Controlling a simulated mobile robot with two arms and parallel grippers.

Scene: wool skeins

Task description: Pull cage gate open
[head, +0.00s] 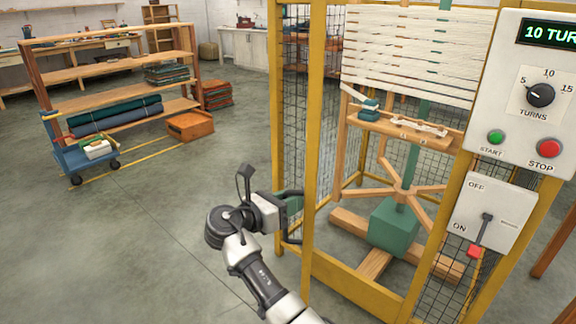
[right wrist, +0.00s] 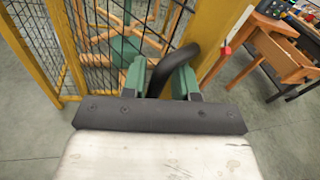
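The cage (head: 311,120) has yellow posts and black wire mesh, and stands right of centre in the head view. A dark curved handle (head: 297,240) sits on its left yellow upright; it also shows in the right wrist view (right wrist: 202,50). My right gripper (head: 284,212) is at this handle. In the right wrist view its green-tipped fingers (right wrist: 157,80) lie on either side of the bar, with no clear gap. I cannot tell how far the gate stands open. My left gripper is not in view.
Inside the cage is a wooden reel wound with white wool (head: 415,55) on a green base (head: 394,228). A control panel (head: 535,95) and an OFF/ON lever box (head: 492,213) are at the right.

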